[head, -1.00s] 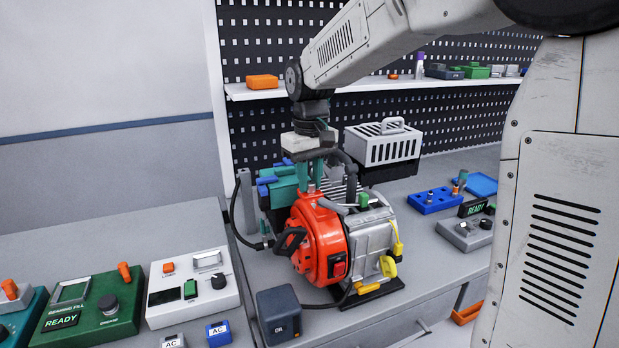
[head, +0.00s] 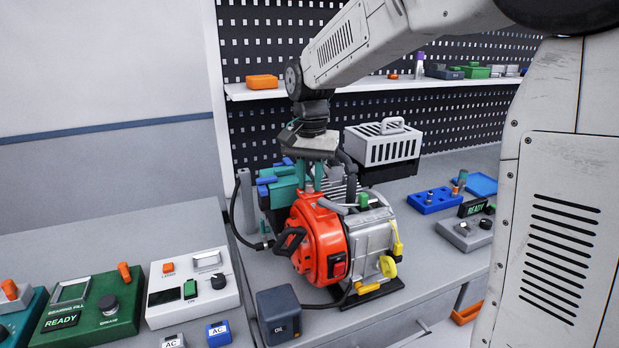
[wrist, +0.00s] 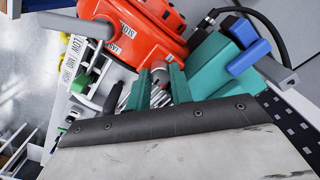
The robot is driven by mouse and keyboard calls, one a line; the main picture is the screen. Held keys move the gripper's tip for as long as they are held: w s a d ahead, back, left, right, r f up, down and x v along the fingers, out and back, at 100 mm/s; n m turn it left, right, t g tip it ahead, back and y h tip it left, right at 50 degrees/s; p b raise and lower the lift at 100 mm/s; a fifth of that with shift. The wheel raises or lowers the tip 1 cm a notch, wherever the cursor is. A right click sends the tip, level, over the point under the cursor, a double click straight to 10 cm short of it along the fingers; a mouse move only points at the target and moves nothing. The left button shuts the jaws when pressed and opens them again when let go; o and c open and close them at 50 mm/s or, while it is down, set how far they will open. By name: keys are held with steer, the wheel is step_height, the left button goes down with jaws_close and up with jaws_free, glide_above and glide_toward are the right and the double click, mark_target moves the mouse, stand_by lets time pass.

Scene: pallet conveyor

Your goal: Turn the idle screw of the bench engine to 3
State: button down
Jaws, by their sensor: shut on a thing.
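The bench engine (head: 320,250) has a red-orange housing and a grey ribbed block, and stands on the grey bench. My gripper (head: 311,188) points down behind the top of the red housing. In the wrist view its two teal fingers (wrist: 160,82) are shut on a small grey screw (wrist: 160,76) beside the red housing, which I take for the idle screw. The fingers partly hide it, and I cannot read its setting.
A white slotted box (head: 378,150) stands behind the engine. A dark oil box (head: 279,313) stands in front of it. Control boxes (head: 192,285) fill the left bench. A blue block (head: 434,200) and a grey READY box (head: 468,232) lie to the right.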

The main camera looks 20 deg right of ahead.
mark_target(310, 183)
steer(key=shift+m, duration=0.6)
steer(key=c, duration=1.2)
jaws_free()
steer(key=shift+c, duration=0.2)
step_height(310, 183, up, 8)
